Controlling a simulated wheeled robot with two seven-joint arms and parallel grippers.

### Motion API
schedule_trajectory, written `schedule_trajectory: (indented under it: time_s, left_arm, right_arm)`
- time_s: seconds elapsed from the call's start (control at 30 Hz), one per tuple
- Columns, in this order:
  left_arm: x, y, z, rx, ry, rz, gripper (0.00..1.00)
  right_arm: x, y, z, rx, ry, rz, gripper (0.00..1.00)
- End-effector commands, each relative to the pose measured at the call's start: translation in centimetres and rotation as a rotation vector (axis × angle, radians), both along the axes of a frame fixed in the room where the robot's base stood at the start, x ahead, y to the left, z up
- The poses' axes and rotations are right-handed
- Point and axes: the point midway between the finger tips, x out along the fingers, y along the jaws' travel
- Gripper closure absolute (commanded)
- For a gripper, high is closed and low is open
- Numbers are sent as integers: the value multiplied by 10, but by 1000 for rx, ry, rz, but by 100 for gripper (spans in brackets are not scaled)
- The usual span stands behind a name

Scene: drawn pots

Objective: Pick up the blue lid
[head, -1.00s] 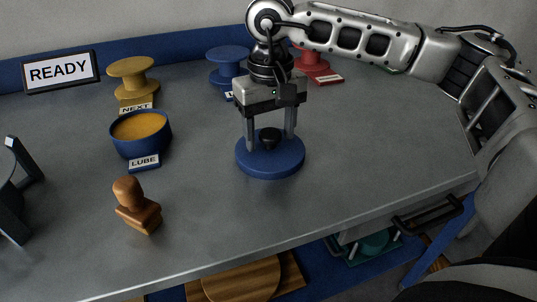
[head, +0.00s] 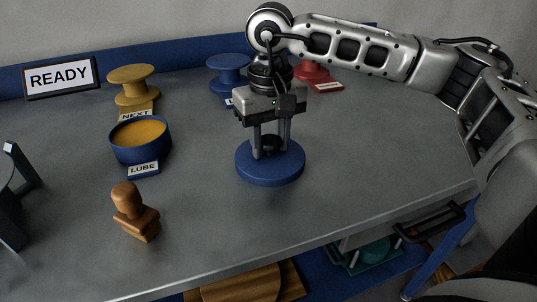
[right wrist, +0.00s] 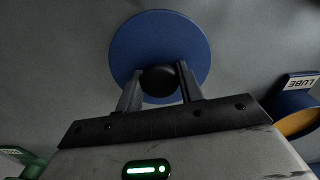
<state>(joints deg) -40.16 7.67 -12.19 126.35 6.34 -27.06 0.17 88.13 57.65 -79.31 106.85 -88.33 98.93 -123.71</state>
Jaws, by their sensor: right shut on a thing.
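The blue lid (head: 270,172) is a flat round disc with a black knob, lying on the grey table. It also shows in the right wrist view (right wrist: 160,40), with its black knob (right wrist: 158,80) between the fingers. My right gripper (head: 271,148) points down over the lid and is shut on the knob. In the right wrist view its two fingertips (right wrist: 158,84) touch the knob's sides. The lid looks flat on the table. My left gripper is not clearly in view; a dark angular shape (head: 20,195) shows at the left edge.
A blue bowl (head: 140,152) of yellow stuff labelled LUBE and a wooden stamp (head: 135,215) stand left of the lid. Yellow (head: 133,88), blue (head: 228,75) and red (head: 312,72) spools stand behind. A READY sign (head: 60,77) is at back left. The table around the lid is clear.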

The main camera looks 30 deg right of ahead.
Motion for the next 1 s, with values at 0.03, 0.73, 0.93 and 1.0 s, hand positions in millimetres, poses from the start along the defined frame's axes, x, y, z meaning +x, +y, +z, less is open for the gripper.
schedule_trajectory:
  time_s: [0.03, 0.73, 0.93, 1.0]
  left_arm:
    - [0, 0, 3, 0, -1, 0, 48]
    - [1, 0, 25, 0, -2, 0, 48]
    - [1, 0, 24, 0, -1, 0, 48]
    - [1, 0, 24, 0, -1, 0, 48]
  right_arm:
    - [-1, 0, 2, -1, 5, 0, 87]
    - [0, 0, 39, 0, 2, 0, 87]
    - [0, 0, 38, 0, 1, 0, 87]
    - [0, 0, 38, 0, 1, 0, 87]
